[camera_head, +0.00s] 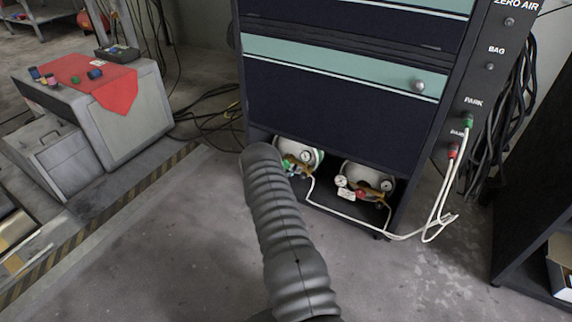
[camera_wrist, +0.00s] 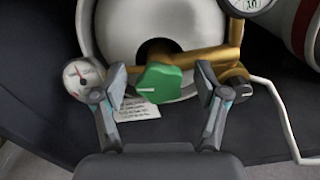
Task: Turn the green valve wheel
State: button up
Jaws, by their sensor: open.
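The green valve wheel (camera_wrist: 160,83) shows in the wrist view, mounted on a brass fitting (camera_wrist: 205,60) in front of a white gas cylinder (camera_wrist: 112,32). My gripper (camera_wrist: 161,88) is open, with one finger to the left and one to the right of the wheel. No contact between fingers and wheel is clear. In the head view a bit of the green wheel (camera_head: 286,166) shows at the left cylinder (camera_head: 310,157), low in the cabinet. My arm's dark ribbed sleeve covers part of that area, and my gripper is hidden there.
Gauges (camera_wrist: 82,76) sit close to the left finger and at the upper right. A white hose (camera_wrist: 285,115) runs at the right. A second cylinder with a red valve (camera_head: 361,194) stands right of the first. The cabinet (camera_head: 340,100) overhangs both. Open floor (camera_head: 180,240) lies left.

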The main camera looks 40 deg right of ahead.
jog(key=shift+w+d, duration=0.1)
jog(key=shift+d, duration=0.05)
jog(key=shift+c, duration=0.2)
jog(key=c, duration=1.1)
